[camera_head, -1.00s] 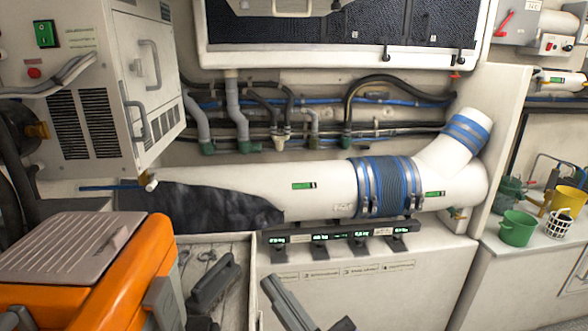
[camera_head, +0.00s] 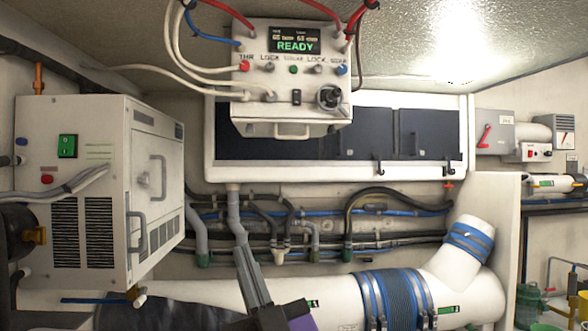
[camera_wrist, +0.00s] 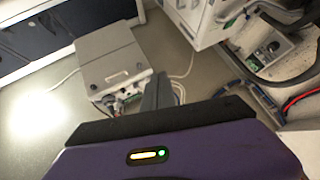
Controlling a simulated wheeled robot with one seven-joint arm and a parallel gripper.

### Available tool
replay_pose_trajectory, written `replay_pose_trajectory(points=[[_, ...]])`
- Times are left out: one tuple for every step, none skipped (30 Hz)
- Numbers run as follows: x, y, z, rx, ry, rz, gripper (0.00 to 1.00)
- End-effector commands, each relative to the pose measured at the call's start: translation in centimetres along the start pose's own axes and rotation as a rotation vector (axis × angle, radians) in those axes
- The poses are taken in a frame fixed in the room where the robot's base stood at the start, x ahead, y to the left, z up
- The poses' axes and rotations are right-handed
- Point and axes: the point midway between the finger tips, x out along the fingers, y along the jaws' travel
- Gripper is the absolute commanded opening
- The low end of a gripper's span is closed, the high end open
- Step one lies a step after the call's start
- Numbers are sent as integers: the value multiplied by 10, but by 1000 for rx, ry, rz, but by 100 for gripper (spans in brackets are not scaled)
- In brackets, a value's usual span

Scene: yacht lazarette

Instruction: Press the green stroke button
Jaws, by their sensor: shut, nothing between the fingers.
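A white control box (camera_head: 291,93) hangs at upper centre in the head view, its display reading READY. A small green button (camera_head: 293,69) sits mid-row below the display, with a red button (camera_head: 244,66) to its left and a blue one (camera_head: 341,70) to its right; its tiny label is hard to read. My gripper (camera_head: 243,256) is shut and empty, pointing up below the box and well apart from it. In the wrist view my gripper's grey fingers (camera_wrist: 156,88) show in front of what looks like the same box (camera_wrist: 112,65); its green button cannot be made out there.
A white cabinet (camera_head: 96,170) with a larger green rocker switch (camera_head: 67,146) stands at left. Red, white and blue cables surround the control box. Dark panels (camera_head: 410,133) lie behind it. Hoses and a white duct (camera_head: 210,296) run below. Air between gripper and box looks clear.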

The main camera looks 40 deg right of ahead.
Motion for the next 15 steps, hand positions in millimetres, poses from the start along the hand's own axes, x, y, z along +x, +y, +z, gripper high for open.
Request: replay_pose_trajectory(points=[[11,3,-6,-3,12,15,0],[16,5,-9,-6,15,22,0],[24,8,-13,-9,20,32,0],[30,10,-16,-11,23,39,0],[35,12,-20,-13,27,47,0],[42,15,-24,-17,31,56,0],[48,18,-27,-19,33,64,0],[53,20,-31,-21,36,72,0],[60,23,-35,-23,38,82,0],[66,26,-39,-24,40,89,0],[71,28,-43,-26,43,96,0],[77,31,-48,-27,45,105,0],[82,34,-52,-27,47,112,0],[87,36,-55,-28,48,119,0],[94,40,-60,-30,49,129,0]])
